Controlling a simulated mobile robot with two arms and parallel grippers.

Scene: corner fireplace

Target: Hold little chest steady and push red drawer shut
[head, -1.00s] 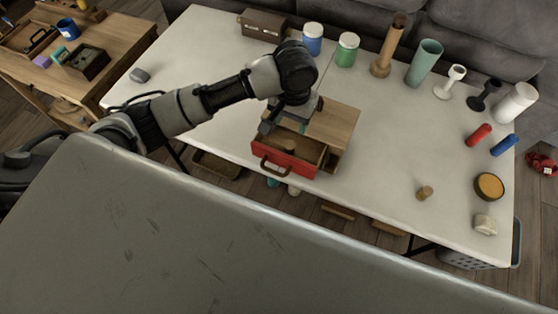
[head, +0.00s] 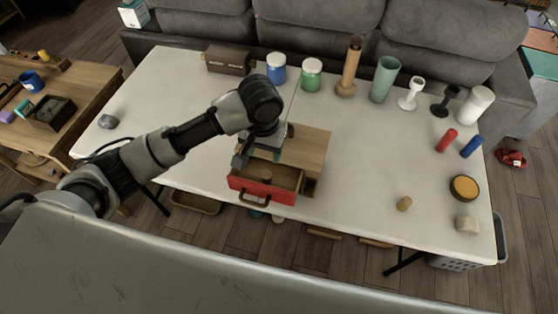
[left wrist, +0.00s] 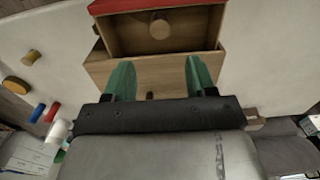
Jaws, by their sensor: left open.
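The little wooden chest (head: 306,150) stands near the front edge of the white table. Its red drawer (head: 262,190) is pulled out toward me, with a brown handle on its front. A small wooden cylinder (left wrist: 159,27) lies inside the drawer. My left gripper (head: 244,156) is above the chest, close behind the open drawer. In the left wrist view the green fingers of the left gripper (left wrist: 160,78) are spread apart over the chest's wooden top (left wrist: 150,72), with nothing between them. Whether they touch the chest I cannot tell. My right gripper is not in view.
Jars, a brown box (head: 229,60), tall vases and candlesticks line the white table's (head: 350,210) back edge. Red and blue cylinders (head: 472,146), a round yellow-topped dish (head: 463,188) and a small cork-like piece (head: 404,204) are at right. The tabletop right of the chest is mostly clear.

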